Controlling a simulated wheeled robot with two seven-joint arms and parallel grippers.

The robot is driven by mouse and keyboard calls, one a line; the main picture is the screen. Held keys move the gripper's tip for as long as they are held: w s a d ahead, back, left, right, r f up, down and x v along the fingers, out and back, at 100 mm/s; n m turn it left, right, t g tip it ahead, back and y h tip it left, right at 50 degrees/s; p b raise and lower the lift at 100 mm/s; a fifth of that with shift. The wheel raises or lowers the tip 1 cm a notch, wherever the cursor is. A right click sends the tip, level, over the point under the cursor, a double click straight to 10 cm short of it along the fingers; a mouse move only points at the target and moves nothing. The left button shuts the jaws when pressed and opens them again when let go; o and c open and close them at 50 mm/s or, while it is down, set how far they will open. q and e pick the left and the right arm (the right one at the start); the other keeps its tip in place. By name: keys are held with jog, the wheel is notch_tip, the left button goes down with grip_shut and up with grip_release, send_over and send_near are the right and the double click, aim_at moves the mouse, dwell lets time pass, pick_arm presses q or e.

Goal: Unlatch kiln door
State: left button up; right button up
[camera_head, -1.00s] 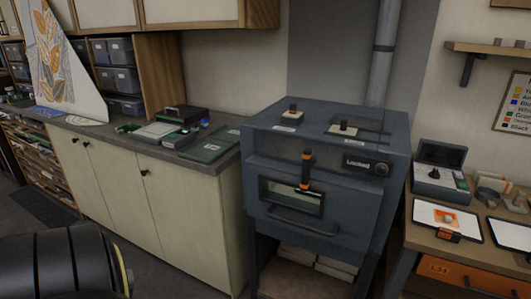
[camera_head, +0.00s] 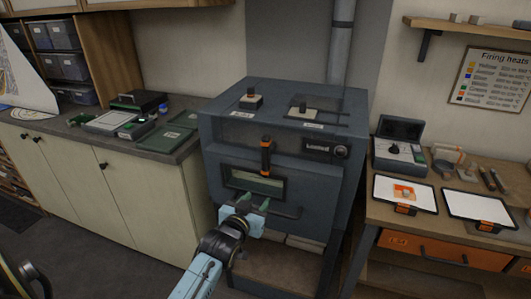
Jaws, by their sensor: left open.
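The blue-grey kiln (camera_head: 285,115) stands in the middle of the view. Its door has a small window (camera_head: 240,180), a horizontal bar handle (camera_head: 288,212) below it, and an upright latch lever (camera_head: 266,155) with orange bands and a dark grip above the window. The label and dial (camera_head: 325,148) sit right of the latch. My left gripper (camera_head: 253,206) is open and empty in front of the lower door, below the latch, its fingers pointing at the door. It hides part of the window's lower edge and the handle's left end. My right gripper is not in view.
A worktable (camera_head: 400,215) on the right holds trays (camera_head: 405,193), an open case (camera_head: 398,150) and small tools. A counter (camera_head: 150,145) on the left carries green mats and boxes. Small knobbed pieces (camera_head: 251,96) stand on the kiln top.

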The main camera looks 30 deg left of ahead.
pick_arm(q)
jog(key=t+y, duration=0.1)
jog(key=t, duration=0.1)
send_near(264, 149)
jog(key=v, duration=0.2)
jog(key=shift+n, duration=0.4)
jog(key=x, duration=1.3)
jog(key=shift+w+p, duration=0.15)
jog(key=shift+p, duration=0.25)
jog(key=shift+c, duration=0.3)
grip_shut()
